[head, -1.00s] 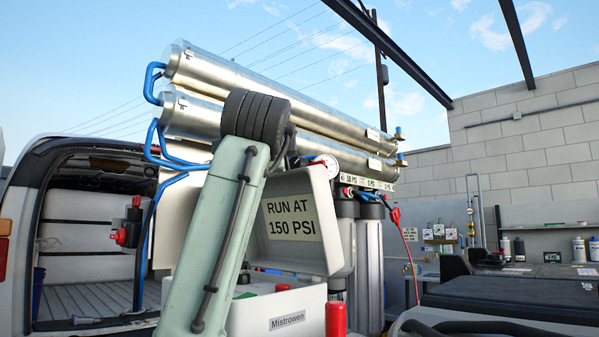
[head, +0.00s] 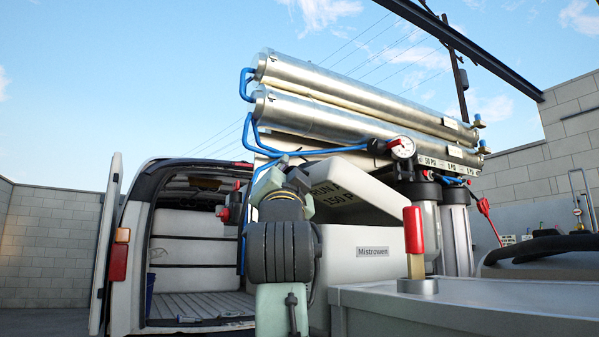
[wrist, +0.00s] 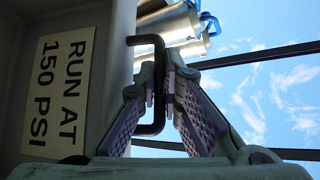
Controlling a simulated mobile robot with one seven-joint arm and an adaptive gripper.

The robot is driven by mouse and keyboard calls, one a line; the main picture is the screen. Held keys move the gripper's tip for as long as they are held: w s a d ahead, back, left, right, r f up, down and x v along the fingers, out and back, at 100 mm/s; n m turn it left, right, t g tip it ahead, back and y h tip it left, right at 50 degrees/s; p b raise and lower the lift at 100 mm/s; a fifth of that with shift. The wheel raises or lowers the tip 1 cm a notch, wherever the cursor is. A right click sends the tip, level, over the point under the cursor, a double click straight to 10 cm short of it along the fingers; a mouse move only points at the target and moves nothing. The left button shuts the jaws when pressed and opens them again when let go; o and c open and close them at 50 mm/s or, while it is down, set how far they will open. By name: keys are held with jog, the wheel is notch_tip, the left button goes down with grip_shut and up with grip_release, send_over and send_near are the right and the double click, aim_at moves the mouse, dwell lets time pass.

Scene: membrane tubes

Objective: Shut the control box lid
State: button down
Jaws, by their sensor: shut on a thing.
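The control box (head: 385,240) is a pale box with a "Mistrowen" label. Its lid (head: 375,190) is partly open and tilts forward over the box, with the "RUN AT 150 PSI" label on its inner face strongly foreshortened. In the wrist view the lid's inner face (wrist: 110,25) fills the left side, and a black bar handle (wrist: 159,105) stands out from its edge. My gripper (wrist: 164,68) is shut on this handle, with a finger at each side. In the head view my arm hides part of the lid's left side, and my fingertips cannot be made out.
Steel membrane tubes (head: 350,98) with blue hoses lie above and behind the box. An open van (head: 200,245) is at the left.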

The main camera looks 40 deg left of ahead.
notch_tip(320, 180, down, 8)
jog(key=s+n+y+b, duration=0.1)
jog(key=s+n+b, duration=0.1)
jog(key=b, duration=0.1)
jog(key=shift+a+g+b, duration=0.3)
jog(key=shift+a+b, duration=0.05)
jog(key=shift+s, duration=0.1)
jog(key=c, duration=2.2)
grip_release()
jog(key=shift+o, duration=0.9)
jog(key=v, duration=1.2)
